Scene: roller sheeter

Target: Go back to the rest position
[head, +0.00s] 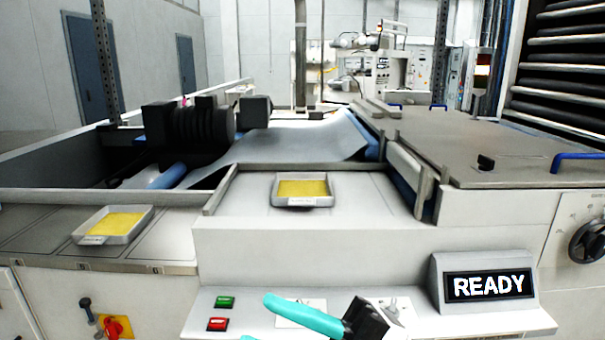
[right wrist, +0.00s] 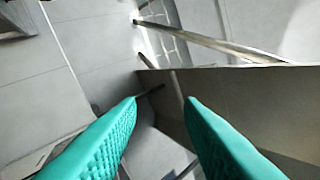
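One gripper with teal fingers (head: 256,320) shows at the bottom middle of the head view, in front of the control ledge. Its black body lies to the right of the fingers, so I take it as my right gripper. Its lower finger is mostly cut off by the frame edge. In the right wrist view, both teal fingers (right wrist: 160,100) stand apart with nothing held between them. My left gripper is not in view.
A grey tray of yellow material (head: 303,202) sits on the machine's middle top, another (head: 75,238) on the left ledge. A READY display (head: 488,286), green button (head: 226,302) and red button (head: 217,324) are near the gripper. Grey panels (right wrist: 230,90) fill the wrist view.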

